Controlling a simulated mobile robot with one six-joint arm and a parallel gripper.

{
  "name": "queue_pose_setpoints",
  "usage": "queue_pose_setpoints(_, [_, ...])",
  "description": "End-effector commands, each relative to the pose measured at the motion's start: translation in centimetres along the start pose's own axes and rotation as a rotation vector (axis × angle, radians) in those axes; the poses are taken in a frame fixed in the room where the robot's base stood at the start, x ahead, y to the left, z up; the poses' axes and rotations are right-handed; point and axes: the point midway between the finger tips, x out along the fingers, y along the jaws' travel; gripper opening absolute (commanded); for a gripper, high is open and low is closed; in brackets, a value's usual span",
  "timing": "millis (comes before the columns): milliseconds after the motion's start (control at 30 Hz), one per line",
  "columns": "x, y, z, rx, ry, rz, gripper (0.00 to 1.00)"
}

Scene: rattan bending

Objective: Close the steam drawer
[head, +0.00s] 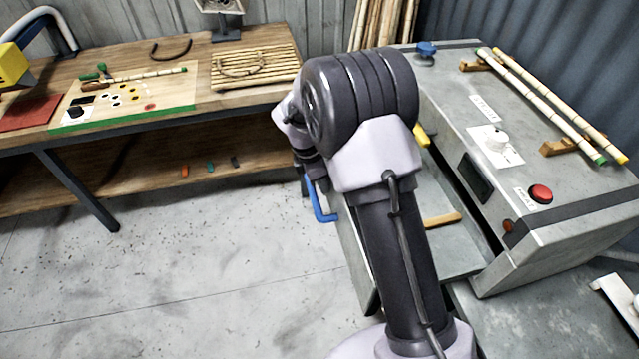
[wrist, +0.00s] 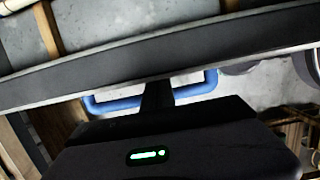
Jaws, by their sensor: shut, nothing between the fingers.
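The steam drawer (head: 462,255) is pulled out to the left of the grey steam box (head: 590,215), and its inside shows. Its blue handle (head: 320,205) sticks out on the drawer's left side in the head view. In the wrist view the drawer's dark front wall (wrist: 70,78) crosses the picture, with the blue handle (wrist: 197,90) just below it. My gripper (wrist: 158,92) is shut and empty, and its fingers overlap the middle of the handle. I cannot tell whether they touch it. In the head view my arm hides the gripper and part of the drawer.
A wooden rest (head: 442,220) lies in the drawer. A wooden workbench (head: 215,110) stands at the back left. The floor (head: 200,270) left of the drawer is clear.

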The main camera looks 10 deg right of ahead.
Motion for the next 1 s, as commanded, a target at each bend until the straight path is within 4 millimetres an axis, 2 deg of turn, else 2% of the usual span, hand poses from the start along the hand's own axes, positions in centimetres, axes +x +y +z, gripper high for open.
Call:
queue_pose_setpoints(167, [0.4,0.0,3.2,0.004,-0.001,-0.002,0.00])
queue_pose_setpoints(500, [2.5,-0.1,11.7,0.004,-0.001,-0.002,0.00])
queue_pose_setpoints(700, [3.7,-0.1,16.1,0.003,0.000,-0.003,0.00])
queue_pose_setpoints(1000, [4.8,0.0,20.0,0.002,-0.001,0.000,0.00])
